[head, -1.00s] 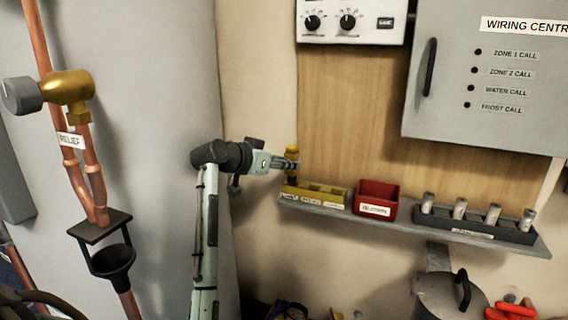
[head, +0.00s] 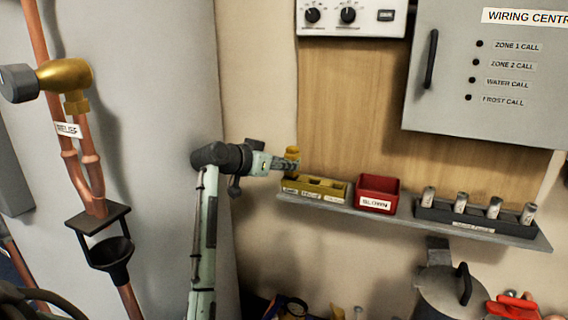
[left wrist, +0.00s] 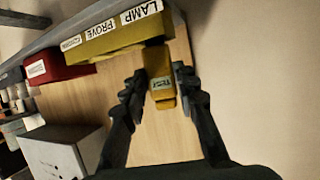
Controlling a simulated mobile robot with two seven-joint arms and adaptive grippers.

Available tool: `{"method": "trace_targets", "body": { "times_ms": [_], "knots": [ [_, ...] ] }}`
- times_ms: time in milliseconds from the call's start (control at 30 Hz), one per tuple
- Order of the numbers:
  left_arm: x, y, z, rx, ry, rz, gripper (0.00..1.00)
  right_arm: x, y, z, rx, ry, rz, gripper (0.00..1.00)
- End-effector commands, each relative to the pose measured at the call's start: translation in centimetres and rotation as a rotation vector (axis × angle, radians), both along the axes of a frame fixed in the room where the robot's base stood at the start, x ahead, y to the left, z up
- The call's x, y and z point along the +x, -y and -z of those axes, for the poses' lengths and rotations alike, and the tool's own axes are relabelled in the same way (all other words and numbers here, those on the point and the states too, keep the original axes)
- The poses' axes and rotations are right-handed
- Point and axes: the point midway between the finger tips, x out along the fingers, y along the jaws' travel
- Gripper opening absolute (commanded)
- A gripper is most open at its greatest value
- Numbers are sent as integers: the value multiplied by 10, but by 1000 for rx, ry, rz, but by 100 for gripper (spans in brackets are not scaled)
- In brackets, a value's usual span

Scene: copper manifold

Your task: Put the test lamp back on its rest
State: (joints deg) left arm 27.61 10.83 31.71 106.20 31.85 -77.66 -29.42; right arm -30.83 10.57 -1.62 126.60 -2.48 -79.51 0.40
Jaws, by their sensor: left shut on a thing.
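In the head view the lamp (head: 292,152) shows at the tip of my left gripper (head: 291,164), above the left end of a yellow rest (head: 335,199). In the left wrist view the yellow rest (left wrist: 112,40) carries "LAMP" and "PROVE" labels, and the lamp's far end is close to its "LAMP" end. Whether they touch I cannot tell.
The rest stands on a grey shelf (head: 400,220) beside a red bin (head: 378,187) and a dark rack (head: 470,219) of several metal cylinders. A wooden board (head: 350,110) and a grey wiring box (head: 490,90) are behind. Copper pipes (head: 45,60) stand left.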

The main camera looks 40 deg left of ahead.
Motion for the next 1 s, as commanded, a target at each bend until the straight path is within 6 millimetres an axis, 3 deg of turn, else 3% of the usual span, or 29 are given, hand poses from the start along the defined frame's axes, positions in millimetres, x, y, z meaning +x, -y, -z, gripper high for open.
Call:
{"method": "trace_targets", "body": {
  "times_ms": [33, 200, 567, 733, 1000],
  "knots": [
    [0, 0, 0, 0, 1, 0, 31, 0, 0, 0, 0, 0, 0, 39],
    [0, 0, 0, 0, 1, 0, 52, 0, 0, 0, 0, 0, 0, 39],
    [-3, -1, -1, 0, -1, -1, 53, 0, 0, 0, 0, 0, 0, 39],
    [-25, -3, -10, 4, 0, -3, 53, 0, 0, 0, 0, 0, 0, 39],
    [-79, -7, -32, 4, 0, -3, 53, 0, 0, 0, 0, 0, 0, 39]
  ]
}}
